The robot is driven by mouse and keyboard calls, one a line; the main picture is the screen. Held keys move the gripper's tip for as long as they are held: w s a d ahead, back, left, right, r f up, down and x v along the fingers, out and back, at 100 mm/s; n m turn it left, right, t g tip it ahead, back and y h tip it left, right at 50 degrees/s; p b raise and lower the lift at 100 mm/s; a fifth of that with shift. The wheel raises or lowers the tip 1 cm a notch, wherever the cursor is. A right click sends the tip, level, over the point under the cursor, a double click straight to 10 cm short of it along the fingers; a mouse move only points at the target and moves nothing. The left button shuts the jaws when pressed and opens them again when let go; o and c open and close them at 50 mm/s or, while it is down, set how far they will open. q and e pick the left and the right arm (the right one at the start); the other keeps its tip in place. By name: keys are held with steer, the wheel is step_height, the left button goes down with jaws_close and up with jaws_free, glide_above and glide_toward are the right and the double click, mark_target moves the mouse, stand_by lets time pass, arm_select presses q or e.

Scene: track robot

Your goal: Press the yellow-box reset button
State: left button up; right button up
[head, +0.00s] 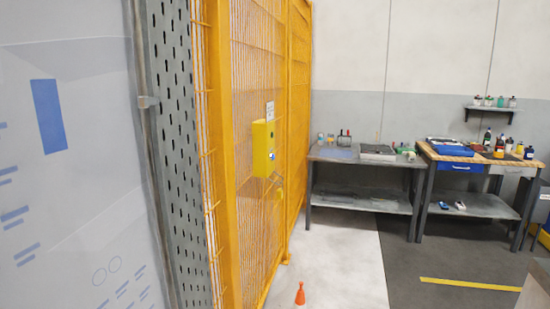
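A yellow box (263,149) is mounted on the yellow mesh fence (245,100), left of the picture's middle. A small blue-and-white button or mark (271,155) shows on its right-facing side; it is too small to tell its exact form. A white label (270,111) sits just above the box. Neither of my grippers is in view, and nothing touches the box.
A perforated metal panel (180,150) and a pale board (70,180) stand close on the left. An orange cone (300,294) is on the floor in front. Two workbenches (360,199) (474,206) line the back wall.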

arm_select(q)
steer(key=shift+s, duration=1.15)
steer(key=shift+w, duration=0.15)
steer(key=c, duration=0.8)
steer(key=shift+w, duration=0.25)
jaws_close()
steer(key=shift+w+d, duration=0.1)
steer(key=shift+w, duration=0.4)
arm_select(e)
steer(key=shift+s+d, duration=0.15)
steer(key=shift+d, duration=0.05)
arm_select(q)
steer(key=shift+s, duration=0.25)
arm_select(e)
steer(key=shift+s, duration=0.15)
